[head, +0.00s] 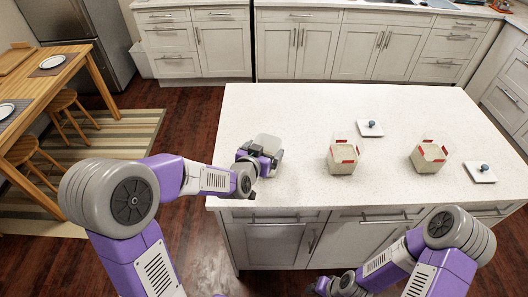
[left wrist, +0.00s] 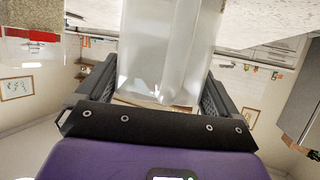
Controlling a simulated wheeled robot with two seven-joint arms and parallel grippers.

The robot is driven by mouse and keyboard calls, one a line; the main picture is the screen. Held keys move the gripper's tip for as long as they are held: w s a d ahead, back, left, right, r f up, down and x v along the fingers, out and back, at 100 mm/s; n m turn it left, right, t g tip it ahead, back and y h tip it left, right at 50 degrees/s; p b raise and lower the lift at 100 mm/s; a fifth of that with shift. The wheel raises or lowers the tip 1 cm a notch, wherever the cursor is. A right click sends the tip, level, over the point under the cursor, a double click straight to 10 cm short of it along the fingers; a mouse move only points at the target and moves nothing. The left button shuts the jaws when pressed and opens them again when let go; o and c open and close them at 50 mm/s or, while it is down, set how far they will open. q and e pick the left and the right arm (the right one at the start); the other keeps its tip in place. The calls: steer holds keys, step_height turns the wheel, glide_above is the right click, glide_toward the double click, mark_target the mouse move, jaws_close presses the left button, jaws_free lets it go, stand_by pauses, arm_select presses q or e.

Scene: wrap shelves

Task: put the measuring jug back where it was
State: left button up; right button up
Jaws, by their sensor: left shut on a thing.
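The measuring jug (head: 268,142) is a clear, whitish vessel at the left part of the white island top. In the left wrist view the jug (left wrist: 170,45) fills the space between the two dark fingers. My left gripper (head: 258,158) is shut on it from the near left side; it also shows in the left wrist view (left wrist: 155,95). The gripper partly hides the jug in the head view, and I cannot tell whether its base touches the counter. My right gripper (head: 343,287) is low at the bottom edge, in front of the island, and its jaws are not clear.
Two open canisters, one in the middle (head: 342,160) and one at the right (head: 426,160), have red pieces at their rims. The island top (head: 290,105) is clear behind the jug.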

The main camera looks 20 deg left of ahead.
arm_select(q)
steer(key=shift+r, duration=0.1)
steer(key=o, duration=1.6)
steer(key=shift+f, duration=0.25)
steer(key=shift+r, duration=0.1)
